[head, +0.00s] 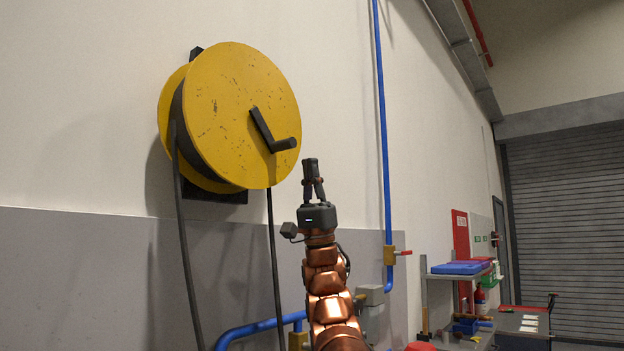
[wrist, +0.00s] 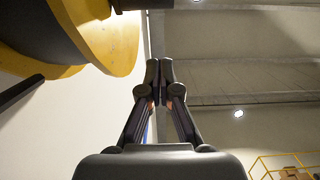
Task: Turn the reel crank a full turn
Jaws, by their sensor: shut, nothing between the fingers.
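The yellow reel (head: 225,110) hangs on the wall at left in the head view, with black cable on its drum. Its dark crank (head: 262,130) points down and right from the hub and ends in a black handle (head: 284,145) sticking out to the right. My gripper (head: 311,168) is shut and empty, pointing up, just below and right of the handle and apart from it in the picture. In the wrist view my gripper (wrist: 160,80) shows its fingertips together. There the reel (wrist: 100,35) fills the upper left, and a dark bar, perhaps the crank handle, crosses the top edge.
Two cable lengths (head: 272,260) hang below the reel along the wall. A vertical blue pipe (head: 383,130) with a valve runs right of my arm. A shelf (head: 458,272) and workbench stand farther right, before a roller shutter (head: 565,220). Space around the gripper looks clear.

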